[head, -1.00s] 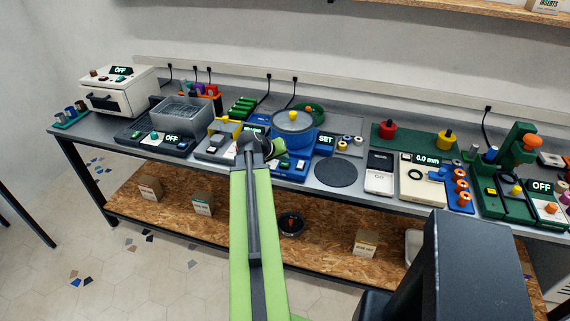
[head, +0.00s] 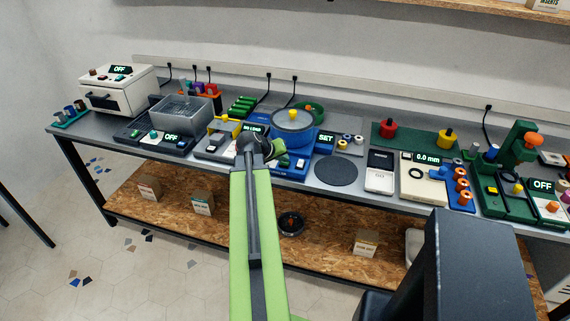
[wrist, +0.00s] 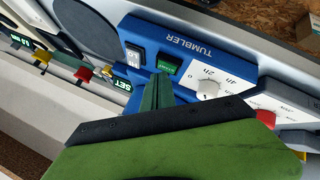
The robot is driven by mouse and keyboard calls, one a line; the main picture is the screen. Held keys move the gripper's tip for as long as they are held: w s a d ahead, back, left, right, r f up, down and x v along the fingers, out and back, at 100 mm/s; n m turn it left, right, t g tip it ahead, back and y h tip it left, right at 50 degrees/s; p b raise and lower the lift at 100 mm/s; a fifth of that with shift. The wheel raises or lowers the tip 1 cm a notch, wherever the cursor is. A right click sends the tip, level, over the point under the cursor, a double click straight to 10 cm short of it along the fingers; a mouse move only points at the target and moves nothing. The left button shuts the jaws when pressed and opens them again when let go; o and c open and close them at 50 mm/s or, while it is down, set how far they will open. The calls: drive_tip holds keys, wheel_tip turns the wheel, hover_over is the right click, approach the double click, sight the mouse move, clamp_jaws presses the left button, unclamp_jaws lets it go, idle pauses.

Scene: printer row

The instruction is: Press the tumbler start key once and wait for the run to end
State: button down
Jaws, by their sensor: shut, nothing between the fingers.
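The tumbler (head: 292,138) is a blue machine with a round lidded bowl, standing mid-bench. Its display (head: 326,138) reads SET, and this also shows in the wrist view (wrist: 122,86). In the head view my wrist partly hides the tumbler's front left.
A press with a NO LOAD display (head: 252,129) stands left of the tumbler. A dark round pad (head: 336,171) and a white scale (head: 380,172) are to its right. A clear-walled bath (head: 180,113) and a white oven (head: 118,90) stand further left.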

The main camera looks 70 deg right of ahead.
sight(283, 164)
drive_tip(key=shift+f+b, duration=0.35)
drive_tip(key=shift+b, duration=0.05)
idle(0.4)
drive_tip(key=shift+r, duration=0.15)
drive_tip(key=shift+r+p, duration=0.65)
drive_tip(key=shift+p, duration=0.15)
wheel_tip(283, 164, up, 5)
drive_tip(key=p, duration=0.5)
drive_tip(key=shift+r, duration=0.1)
idle(0.4)
